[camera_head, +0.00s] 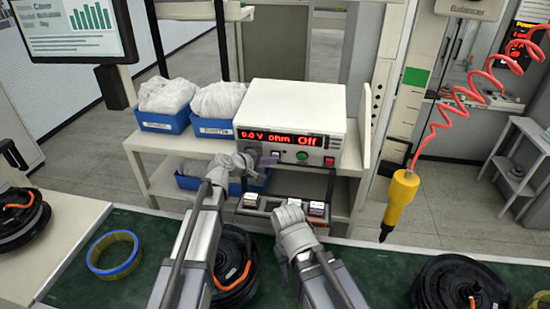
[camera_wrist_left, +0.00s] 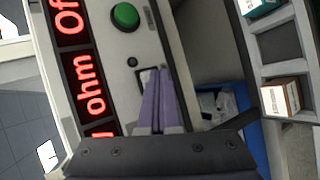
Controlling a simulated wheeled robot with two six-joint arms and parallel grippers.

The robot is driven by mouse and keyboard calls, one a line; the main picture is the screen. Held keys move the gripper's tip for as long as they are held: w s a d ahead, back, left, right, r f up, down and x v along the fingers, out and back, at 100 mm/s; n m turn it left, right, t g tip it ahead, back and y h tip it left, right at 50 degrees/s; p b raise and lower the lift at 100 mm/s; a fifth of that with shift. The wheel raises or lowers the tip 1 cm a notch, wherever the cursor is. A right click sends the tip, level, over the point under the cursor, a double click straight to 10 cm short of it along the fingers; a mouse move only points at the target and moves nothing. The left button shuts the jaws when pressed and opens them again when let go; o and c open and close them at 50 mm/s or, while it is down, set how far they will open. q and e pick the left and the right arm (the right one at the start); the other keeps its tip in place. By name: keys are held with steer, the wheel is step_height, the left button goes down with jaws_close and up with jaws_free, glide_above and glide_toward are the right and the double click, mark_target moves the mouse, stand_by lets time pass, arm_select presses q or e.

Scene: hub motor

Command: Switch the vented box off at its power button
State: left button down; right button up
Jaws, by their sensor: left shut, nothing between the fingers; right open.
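The vented box (camera_head: 290,100) is a white instrument on the shelf behind the bench. Its red display (camera_head: 280,138) reads "0.0 V ohm Off". Below the display are a green button (camera_head: 303,155) and a red one (camera_head: 328,161). My left gripper (camera_head: 254,155) is shut and empty at the box's lower left front. In the left wrist view its purple fingers (camera_wrist_left: 157,98) lie over a dark rocker switch (camera_wrist_left: 148,77), partly hiding it; I cannot tell whether they touch. The green button (camera_wrist_left: 125,16) is beyond it. My right gripper (camera_head: 290,213) is open, lower over the bench's back edge.
Blue bins (camera_head: 165,121) with bagged parts stand left of the box. A small compartment tray (camera_head: 262,204) is below it. A yellow tool (camera_head: 400,195) hangs on a red coiled cord at right. Hub motors (camera_head: 452,285) and a yellow-blue ring (camera_head: 113,255) lie around the bench.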

arm_select(q)
steer(key=shift+s+a+f, duration=0.1)
steer(key=shift+s+a, duration=0.05)
steer(key=shift+s, duration=0.6)
steer(key=shift+s+a+f+b, duration=0.1)
steer(key=shift+s+a+b, duration=0.05)
steer(key=shift+s, duration=0.65)
steer(key=shift+s+a+f+b, duration=0.15)
steer(key=shift+s, duration=0.7)
steer(key=shift+s+a+f+b, duration=0.1)
steer(key=shift+s+a+b, duration=0.05)
steer(key=shift+s, duration=0.65)
steer(key=s+a+f, duration=0.1)
steer(key=s, duration=0.5)
steer(key=shift+s+a+b, duration=0.2)
steer(key=shift+s+b, duration=0.2)
steer(key=shift+b, duration=0.05)
